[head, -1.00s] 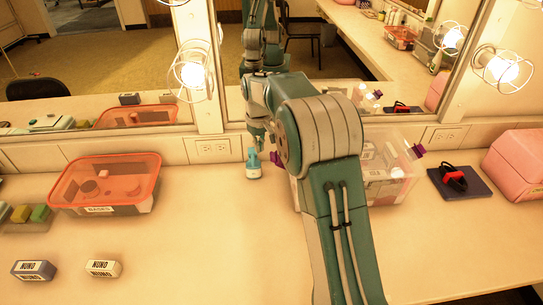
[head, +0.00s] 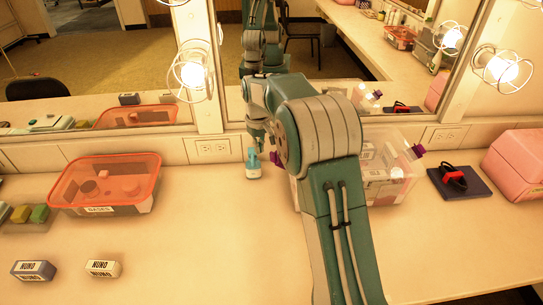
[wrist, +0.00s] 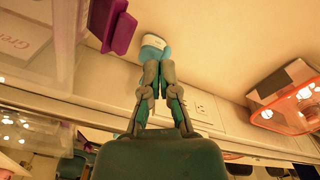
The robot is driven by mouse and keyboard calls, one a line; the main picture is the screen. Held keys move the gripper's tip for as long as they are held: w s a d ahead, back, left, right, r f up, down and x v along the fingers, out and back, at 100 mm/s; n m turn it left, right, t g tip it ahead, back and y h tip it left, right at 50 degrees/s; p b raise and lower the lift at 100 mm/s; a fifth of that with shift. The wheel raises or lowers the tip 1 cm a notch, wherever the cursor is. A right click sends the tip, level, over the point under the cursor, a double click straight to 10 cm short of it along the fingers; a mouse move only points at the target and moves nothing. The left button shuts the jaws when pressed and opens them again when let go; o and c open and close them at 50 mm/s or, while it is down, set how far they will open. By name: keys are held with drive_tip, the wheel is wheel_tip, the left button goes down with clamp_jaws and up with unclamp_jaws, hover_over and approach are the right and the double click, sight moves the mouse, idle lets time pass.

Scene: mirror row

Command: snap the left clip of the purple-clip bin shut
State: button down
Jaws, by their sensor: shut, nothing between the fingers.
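The purple-clip bin (head: 385,175) is a clear box on the counter, much of it hidden behind my arm. Its left purple clip (head: 276,159) sticks out from the left side; its right clip (head: 416,152) juts outward at the other end. My gripper (head: 260,147) is shut and empty, pointing down just left of the left clip. In the wrist view the fingertips (wrist: 158,66) are together, apart from the purple clip (wrist: 119,32) at the bin's (wrist: 42,38) side. I cannot tell whether the fingers touch anything.
A small blue bottle (head: 253,166) stands directly by my fingertips. An orange-lidded bin (head: 105,184) is to the left, with two small labelled blocks in front. A dark pad (head: 465,188) and pink case (head: 520,165) are at right. The mirror stands behind.

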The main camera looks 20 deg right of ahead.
drive_tip(key=shift+f, duration=0.15)
idle(0.4)
drive_tip(key=shift+f, duration=1.55)
drive_tip(key=shift+d, duration=0.15)
drive_tip(key=shift+s+d+r, duration=0.15)
drive_tip(key=shift+d+r, duration=0.05)
drive_tip(key=shift+d, duration=0.5)
drive_tip(key=shift+s+d+r, duration=0.15)
drive_tip(key=shift+d+r, duration=0.05)
drive_tip(key=shift+d, duration=0.55)
drive_tip(key=shift+s+d+r, duration=0.15)
drive_tip(key=shift+d+r, duration=0.05)
drive_tip(key=shift+d, duration=0.5)
drive_tip(key=shift+d+r, duration=0.1)
drive_tip(key=shift+d, duration=0.2)
drive_tip(key=shift+s+d, duration=0.1)
drive_tip(key=shift+d, duration=0.15)
drive_tip(key=shift+a+r, duration=0.15)
drive_tip(key=shift+r, duration=0.8)
drive_tip(key=shift+a+r, duration=0.2)
drive_tip(key=shift+r, duration=0.8)
drive_tip(key=shift+a+r, duration=0.15)
drive_tip(key=shift+r, duration=0.8)
